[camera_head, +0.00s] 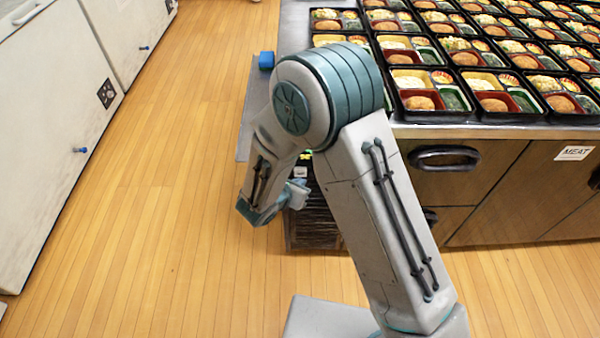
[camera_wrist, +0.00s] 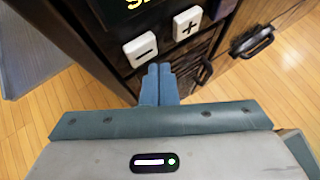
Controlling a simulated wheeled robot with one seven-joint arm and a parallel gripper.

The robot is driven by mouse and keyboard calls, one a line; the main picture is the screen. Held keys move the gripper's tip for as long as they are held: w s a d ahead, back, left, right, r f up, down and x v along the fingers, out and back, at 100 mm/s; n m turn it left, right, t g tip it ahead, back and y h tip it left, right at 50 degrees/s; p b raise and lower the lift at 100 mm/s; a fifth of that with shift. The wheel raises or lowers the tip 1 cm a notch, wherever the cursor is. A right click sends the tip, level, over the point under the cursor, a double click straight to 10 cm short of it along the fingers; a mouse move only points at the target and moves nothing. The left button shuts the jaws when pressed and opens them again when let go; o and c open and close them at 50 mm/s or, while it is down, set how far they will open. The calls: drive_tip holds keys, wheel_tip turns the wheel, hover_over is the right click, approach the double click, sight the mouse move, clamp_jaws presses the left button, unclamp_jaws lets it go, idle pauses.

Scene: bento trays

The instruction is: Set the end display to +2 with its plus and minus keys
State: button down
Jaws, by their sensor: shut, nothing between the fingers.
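The minus key (camera_wrist: 141,50) and the plus key (camera_wrist: 187,24) are white squares with black signs on a dark panel, in the wrist view. The end display (camera_wrist: 140,3) is cut off by the top edge; only parts of yellow characters show, so its value cannot be read. My gripper (camera_wrist: 159,70) is shut and empty. Its blue fingertips appear just below and right of the minus key and below left of the plus key; I cannot tell whether they touch the panel. In the head view my arm hides most of the panel, and my gripper (camera_head: 292,195) is beside it.
A metal counter (camera_head: 450,131) carries many filled black bento trays. Dark drawer handles (camera_head: 445,156) stick out from its front, and one handle (camera_wrist: 251,42) shows right of the keys. White cabinets (camera_head: 50,110) stand at the left. The wooden floor (camera_head: 150,220) between is clear.

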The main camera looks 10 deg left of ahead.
drive_tip(key=shift+w, duration=0.15)
drive_tip(key=shift+w, duration=0.25)
drive_tip(key=shift+w+a+b, duration=0.2)
drive_tip(key=shift+w+b, duration=0.15)
drive_tip(key=shift+w, duration=0.1)
idle(0.7)
idle(0.4)
drive_tip(key=shift+s+d+b, duration=0.25)
drive_tip(key=shift+s+b, duration=0.05)
drive_tip(key=shift+s, duration=0.55)
drive_tip(key=shift+s+d+b, duration=0.2)
drive_tip(key=shift+s, duration=0.6)
drive_tip(key=shift+s+d+b, duration=0.15)
drive_tip(key=shift+s+b, duration=0.1)
drive_tip(key=shift+s, duration=0.6)
drive_tip(key=shift+s+d+b, duration=0.2)
drive_tip(key=shift+s, duration=0.6)
